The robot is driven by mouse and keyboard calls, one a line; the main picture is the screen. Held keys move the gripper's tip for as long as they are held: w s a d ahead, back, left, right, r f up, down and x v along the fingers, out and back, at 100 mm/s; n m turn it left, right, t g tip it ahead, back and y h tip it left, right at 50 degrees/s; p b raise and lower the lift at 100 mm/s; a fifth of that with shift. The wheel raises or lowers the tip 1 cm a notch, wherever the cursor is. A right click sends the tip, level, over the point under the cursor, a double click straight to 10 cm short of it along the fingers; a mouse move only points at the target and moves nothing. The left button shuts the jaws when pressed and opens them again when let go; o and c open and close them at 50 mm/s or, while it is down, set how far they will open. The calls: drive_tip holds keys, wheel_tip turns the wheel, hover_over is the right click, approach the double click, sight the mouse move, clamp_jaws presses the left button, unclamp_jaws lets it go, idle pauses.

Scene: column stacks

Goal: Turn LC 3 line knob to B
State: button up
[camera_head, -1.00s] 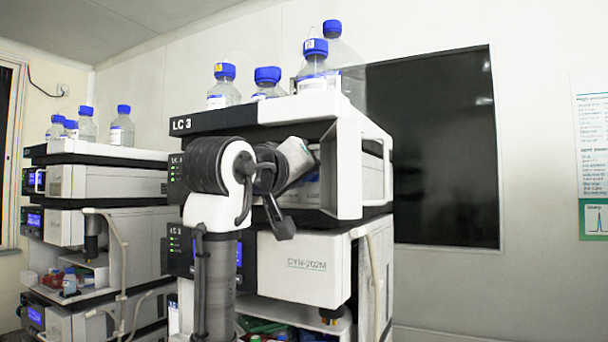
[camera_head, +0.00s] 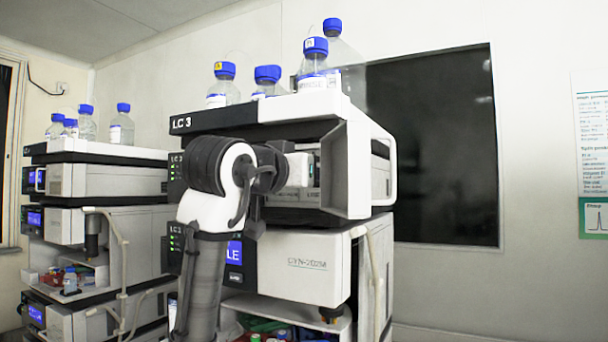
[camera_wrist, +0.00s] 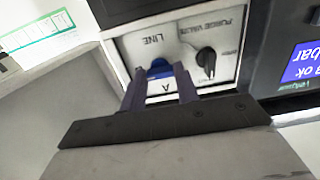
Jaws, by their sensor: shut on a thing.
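The LC 3 stack (camera_head: 240,118) stands in the middle of the head view. In the wrist view its valve panel (camera_wrist: 135,45) appears upside down, with LINE and PURGE VALVE lettering. The LINE knob (camera_wrist: 160,69) is blue and sits between the fingers of my gripper (camera_wrist: 161,76), which is shut on it. A letter A shows between the fingers, below the knob. Which way the knob points is hard to tell, and I see no B. In the head view my arm hides the knob and the fingers.
A black purge valve knob (camera_wrist: 207,60) is close to the right finger. A blue-lit display (camera_wrist: 302,62) is farther right. Bottles with blue caps (camera_head: 267,82) stand on top of the stack. A second instrument stack (camera_head: 100,185) is at the left.

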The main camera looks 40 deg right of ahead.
idle(0.4)
drive_tip(key=o, duration=0.8)
drive_tip(key=shift+c, duration=0.2)
drive_tip(key=shift+o, duration=1.1)
drive_tip(key=shift+a, duration=0.15)
